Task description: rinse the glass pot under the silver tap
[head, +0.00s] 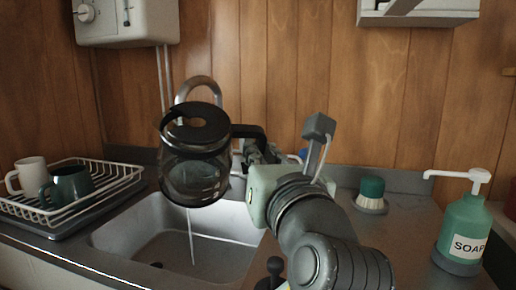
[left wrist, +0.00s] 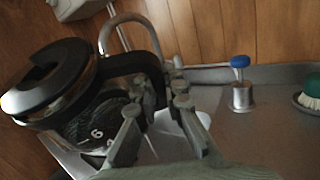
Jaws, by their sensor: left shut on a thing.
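The glass pot (head: 196,168), with a black lid and black handle, hangs over the sink (head: 225,246), slightly tilted. It also shows in the left wrist view (left wrist: 82,128), with white marks on its glass. My left gripper (head: 262,152) is shut on the pot's handle; its fingers (left wrist: 158,98) close around it in the left wrist view. The silver tap (head: 200,82) arches up behind the pot, its outlet hidden by it. A thin pale stream (head: 191,238) shows below the pot; whether water meets the pot is hidden. My right gripper is not in view.
A white dish rack (head: 125,178) with a white mug (head: 28,174) and a dark green mug (head: 70,185) stands left of the sink. A blue-topped knob (left wrist: 240,75), a green-topped brush (head: 371,194) and a soap bottle (head: 466,226) stand to the right.

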